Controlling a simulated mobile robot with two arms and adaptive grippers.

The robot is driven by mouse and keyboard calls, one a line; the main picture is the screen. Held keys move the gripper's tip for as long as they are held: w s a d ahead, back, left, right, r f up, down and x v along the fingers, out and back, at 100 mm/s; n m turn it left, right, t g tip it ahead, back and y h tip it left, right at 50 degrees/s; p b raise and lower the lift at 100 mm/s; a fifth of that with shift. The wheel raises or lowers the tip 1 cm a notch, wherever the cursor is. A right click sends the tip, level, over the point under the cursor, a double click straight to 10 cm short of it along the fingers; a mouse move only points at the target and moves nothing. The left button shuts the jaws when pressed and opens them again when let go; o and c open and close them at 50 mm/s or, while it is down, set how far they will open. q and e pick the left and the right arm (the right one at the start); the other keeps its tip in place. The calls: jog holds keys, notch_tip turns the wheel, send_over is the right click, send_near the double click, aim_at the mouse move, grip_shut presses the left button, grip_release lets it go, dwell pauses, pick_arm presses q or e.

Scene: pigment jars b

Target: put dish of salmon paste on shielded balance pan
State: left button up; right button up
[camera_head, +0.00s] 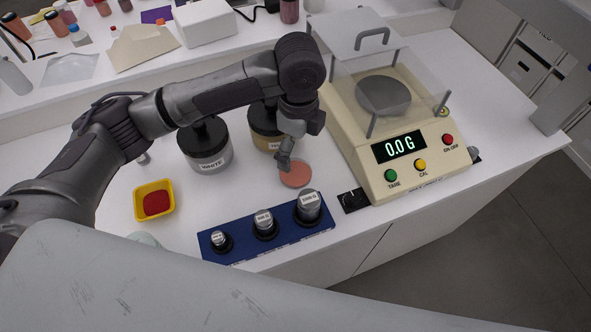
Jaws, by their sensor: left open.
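The dish of salmon paste (297,177) is a small, round, salmon-coloured disc on the white bench, between the jars and the balance. My left gripper (285,165) points down at the dish's upper left edge. It is open and holds nothing that I can see; whether its fingers touch the dish I cannot tell. The shielded balance (355,165) stands to the right, cream-coloured, with its display reading 0.0 g. Its round grey pan (383,97) is empty behind clear shield panels held by grey posts. A clear panel with a grey handle (372,38) is at the back. My right gripper is not in view.
A white-labelled jar (208,150) and a tan jar (264,130) stand behind the dish, partly under my arm. A blue weight rack (245,243) with three weights lies in front. A yellow tray (140,208) with red contents is at the left.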

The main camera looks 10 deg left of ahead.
pick_arm(q)
send_over(296, 175)
jog(key=f, duration=0.4)
jog(key=shift+s+d, duration=0.2)
jog(key=shift+d, duration=0.05)
jog(key=shift+f+p, duration=0.35)
jog(key=shift+f, duration=0.15)
jog(key=f, duration=0.1)
jog(key=f+p, duration=0.1)
jog(key=f, duration=0.2)
jog(key=shift+w+a+f, duration=0.2)
jog(key=shift+a+f, duration=0.1)
jog(key=shift+f, duration=0.05)
jog(key=c, duration=1.1)
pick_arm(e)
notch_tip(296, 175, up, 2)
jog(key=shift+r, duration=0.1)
